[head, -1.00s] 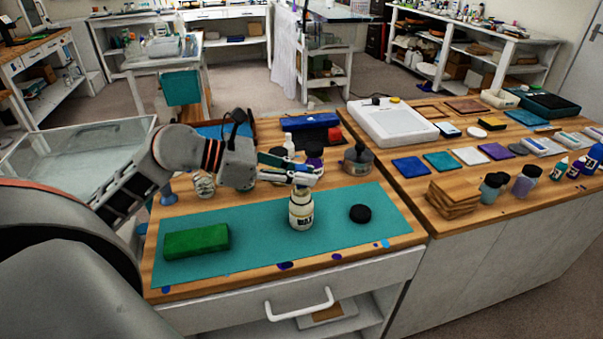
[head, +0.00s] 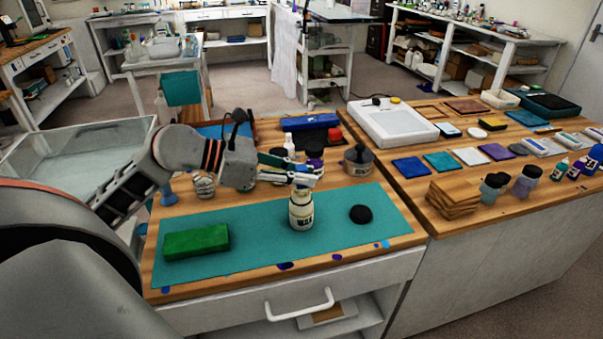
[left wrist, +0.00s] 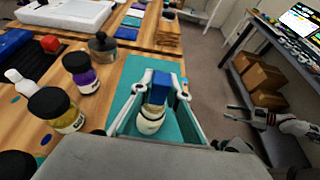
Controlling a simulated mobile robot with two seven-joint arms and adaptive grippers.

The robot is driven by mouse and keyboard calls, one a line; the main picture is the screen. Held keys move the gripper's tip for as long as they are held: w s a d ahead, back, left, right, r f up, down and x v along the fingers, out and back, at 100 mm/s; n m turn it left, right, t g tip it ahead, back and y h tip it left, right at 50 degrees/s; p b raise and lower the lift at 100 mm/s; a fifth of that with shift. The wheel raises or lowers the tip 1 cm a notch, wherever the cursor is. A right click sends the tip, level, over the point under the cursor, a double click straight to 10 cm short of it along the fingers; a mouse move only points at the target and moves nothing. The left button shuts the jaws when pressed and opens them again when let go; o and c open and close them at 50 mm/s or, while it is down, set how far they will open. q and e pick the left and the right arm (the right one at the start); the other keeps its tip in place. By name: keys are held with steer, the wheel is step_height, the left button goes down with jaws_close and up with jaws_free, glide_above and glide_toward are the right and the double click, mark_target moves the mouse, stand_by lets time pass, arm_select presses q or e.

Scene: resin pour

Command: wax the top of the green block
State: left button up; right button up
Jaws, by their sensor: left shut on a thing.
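The green block (head: 196,241) lies on the left part of the teal mat (head: 335,215). A cream bottle labelled WAX (head: 301,214) stands upright, on or just above the mat right of the block; it also shows in the left wrist view (left wrist: 150,121). A black round lid-like disc (head: 360,213) lies on the mat right of the bottle. My right gripper (left wrist: 258,116) shows small at the right of the left wrist view, away from the mat; its opening is unclear.
Several jars and bottles stand behind the mat, including a grey lidded pot (head: 358,160) and a dark-capped purple jar (head: 314,155). A stack of wooden pieces (head: 453,198) stands on the right-hand table. The mat between block and bottle is clear.

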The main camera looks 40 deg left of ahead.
mark_target(302, 167)
arm_select(q)
steer(key=shift+r+p, duration=1.8)
steer(key=shift+r, duration=1.7)
arm_select(e)
steer(key=r, duration=0.2)
steer(key=w+r, duration=0.1)
steer(key=r, duration=0.2)
steer(key=shift+w, duration=0.2)
